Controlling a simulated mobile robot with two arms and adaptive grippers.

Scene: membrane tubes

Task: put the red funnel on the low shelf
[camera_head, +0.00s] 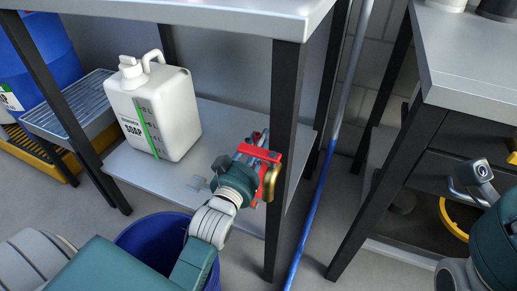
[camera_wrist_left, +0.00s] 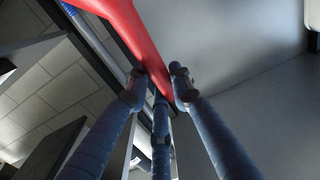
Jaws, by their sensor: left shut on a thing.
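The red funnel (camera_wrist_left: 122,22) crosses the top of the left wrist view, its narrow end between the blue-grey fingers. My left gripper (camera_wrist_left: 156,90) is shut on it. In the head view, my left gripper (camera_head: 258,143) is at the front right of the low shelf (camera_head: 235,118), close to the table's dark front leg. Red parts (camera_head: 260,153) show there, but the funnel's outline is mostly hidden. I cannot tell whether the funnel touches the shelf.
A white soap jug (camera_head: 158,110) stands on the low shelf's left part. The dark leg (camera_head: 285,150) is beside my left gripper. A blue bin (camera_head: 155,240) stands in front, and a blue pole (camera_head: 313,205) is right of the leg. The shelf between jug and leg looks clear.

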